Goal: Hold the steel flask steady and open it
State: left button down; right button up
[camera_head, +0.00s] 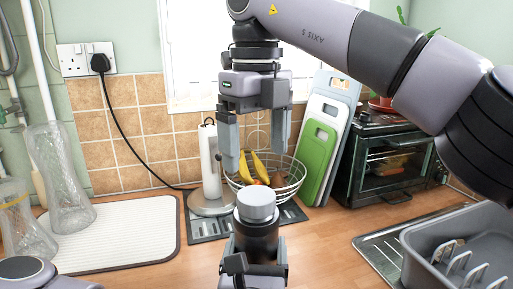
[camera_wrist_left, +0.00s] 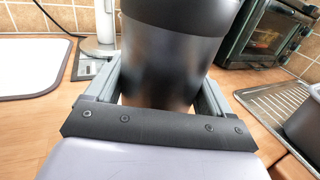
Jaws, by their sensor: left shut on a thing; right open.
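The steel flask (camera_head: 257,235) stands upright at the front centre of the head view, with a light grey lid (camera_head: 256,204) on top and a dark band below it. My left gripper (camera_head: 254,268) is shut around the flask's body from the near side. The left wrist view shows the flask's steel body (camera_wrist_left: 165,70) between the two fingers; its lid is out of that view. My right gripper (camera_head: 255,160) is open and empty, pointing down above the lid and apart from it. I cannot tell whether the flask's base touches the counter.
Behind the flask are a wire fruit basket (camera_head: 290,184) with bananas, a paper towel holder (camera_head: 210,168) and cutting boards (camera_head: 318,150). A toaster oven (camera_head: 390,165) and dish rack (camera_head: 440,240) stand right. Glass vases (camera_head: 62,185) and a white mat (camera_head: 130,235) are left.

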aim_at(257, 194)
jog(key=m, duration=0.4)
jog(key=shift+m, duration=0.4)
jog(key=m, duration=2.2)
jog(key=shift+f, duration=4)
